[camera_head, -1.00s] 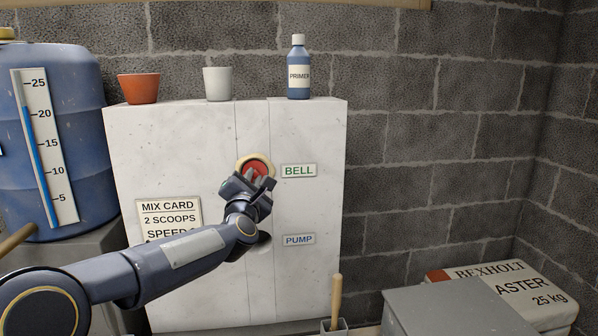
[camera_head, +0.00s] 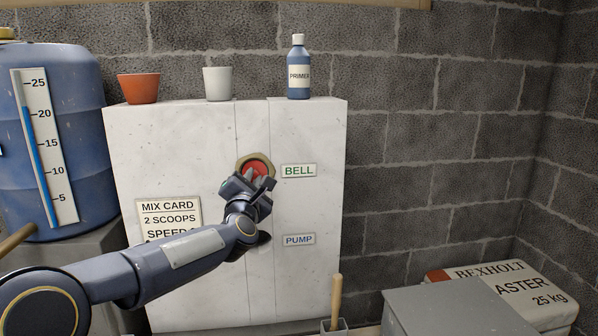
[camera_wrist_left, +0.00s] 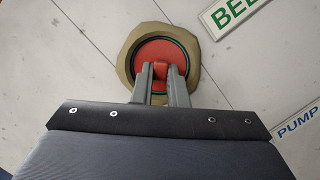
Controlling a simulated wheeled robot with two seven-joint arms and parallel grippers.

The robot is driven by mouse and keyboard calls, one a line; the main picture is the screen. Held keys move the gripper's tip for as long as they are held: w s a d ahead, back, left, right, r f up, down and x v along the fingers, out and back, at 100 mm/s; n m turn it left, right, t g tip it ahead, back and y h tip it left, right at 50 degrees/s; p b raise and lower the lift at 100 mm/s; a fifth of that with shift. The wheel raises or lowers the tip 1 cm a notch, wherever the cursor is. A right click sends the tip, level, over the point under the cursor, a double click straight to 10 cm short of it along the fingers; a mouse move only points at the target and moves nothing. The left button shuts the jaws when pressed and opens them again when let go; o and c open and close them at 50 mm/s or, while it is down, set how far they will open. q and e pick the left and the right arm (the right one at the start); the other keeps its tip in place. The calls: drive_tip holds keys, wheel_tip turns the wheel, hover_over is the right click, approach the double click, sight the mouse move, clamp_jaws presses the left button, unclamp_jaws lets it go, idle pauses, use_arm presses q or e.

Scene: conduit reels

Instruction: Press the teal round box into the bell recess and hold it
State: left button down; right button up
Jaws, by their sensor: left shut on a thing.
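The round box shows a red face with a thin teal rim (camera_wrist_left: 138,50) in the left wrist view. It sits in the bell recess, inside a tan, uneven ring (camera_wrist_left: 123,58) on the white panel. The red face also shows in the head view (camera_head: 259,161), left of the green BELL label (camera_head: 299,171). My left gripper (camera_wrist_left: 160,76) is shut on a red tab in the middle of the face, its fingers pointing at the panel. The box's depth and back are hidden. My right gripper is not in view.
The white panel (camera_head: 180,130) carries a PUMP label (camera_head: 299,240) and a mix card (camera_head: 168,218). On top stand a terracotta pot (camera_head: 138,88), a white cup (camera_head: 217,84) and a primer bottle (camera_head: 298,70). A blue barrel (camera_head: 80,110) is at left, a grey box (camera_head: 450,312) lower right.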

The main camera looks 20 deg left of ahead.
use_arm(q)
drive_tip(key=c, duration=1.4)
unclamp_jaws()
drive_tip(key=shift+o, duration=0.2)
drive_tip(key=s+d+f+m+g+h, duration=0.35)
drive_tip(key=s+f+m, duration=0.55)
drive_tip(key=s, duration=0.5)
drive_tip(key=s+d+f+m+g+h+b, duration=0.1)
drive_tip(key=s+d+f+m+g+h, duration=0.3)
drive_tip(key=s+f+m, duration=0.75)
drive_tip(key=s+d+f+m+g+h, duration=0.2)
drive_tip(key=s+d+f+m+g, duration=0.35)
drive_tip(key=s, duration=1.05)
wheel_tip(320, 180, up, 16)
drive_tip(key=a+m+p, duration=0.1)
drive_tip(key=m+p, duration=0.1)
drive_tip(key=p, duration=1.4)
drive_tip(key=shift+s+a+g, duration=0.15)
drive_tip(key=shift+a+g, duration=0.05)
drive_tip(key=shift+g, duration=0.2)
